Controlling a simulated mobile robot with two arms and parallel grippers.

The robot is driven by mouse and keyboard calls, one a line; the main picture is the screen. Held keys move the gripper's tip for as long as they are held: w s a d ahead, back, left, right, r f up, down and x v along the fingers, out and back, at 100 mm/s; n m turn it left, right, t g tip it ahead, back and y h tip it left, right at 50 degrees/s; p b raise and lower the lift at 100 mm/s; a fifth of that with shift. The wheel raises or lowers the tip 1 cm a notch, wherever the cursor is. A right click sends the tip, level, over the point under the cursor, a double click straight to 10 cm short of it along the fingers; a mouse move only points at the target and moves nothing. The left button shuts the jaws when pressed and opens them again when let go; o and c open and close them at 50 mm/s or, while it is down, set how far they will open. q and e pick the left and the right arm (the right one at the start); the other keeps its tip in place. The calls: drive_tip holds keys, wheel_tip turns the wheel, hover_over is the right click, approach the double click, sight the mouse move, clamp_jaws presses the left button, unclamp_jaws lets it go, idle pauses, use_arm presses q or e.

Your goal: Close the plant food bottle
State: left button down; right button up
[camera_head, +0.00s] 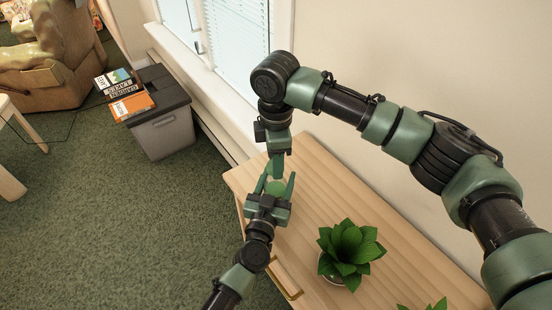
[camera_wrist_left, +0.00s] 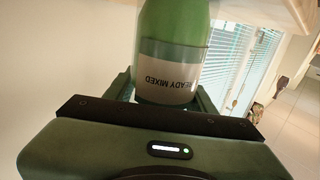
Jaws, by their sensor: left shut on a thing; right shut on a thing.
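The green plant food bottle (camera_head: 275,187) is small in the head view, between the fingers of my left gripper (camera_head: 275,186). In the left wrist view the bottle (camera_wrist_left: 172,45) is large, with a white label reading "READY MIXED" upside down in the picture. My left gripper (camera_wrist_left: 165,92) is shut around its lower part. My right gripper (camera_head: 277,162) comes down from above, shut at the top end of the bottle. The cap is hidden by the right fingers, so I cannot see how it sits on the neck.
A wooden cabinet (camera_head: 318,200) lies below the grippers, with a leafy potted plant (camera_head: 348,250) on it. Another plant (camera_head: 428,304) shows at the bottom edge. A grey bin (camera_head: 163,130) with books (camera_head: 126,94) on its lid stands left, by the window wall.

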drive_tip(key=shift+f, duration=0.3)
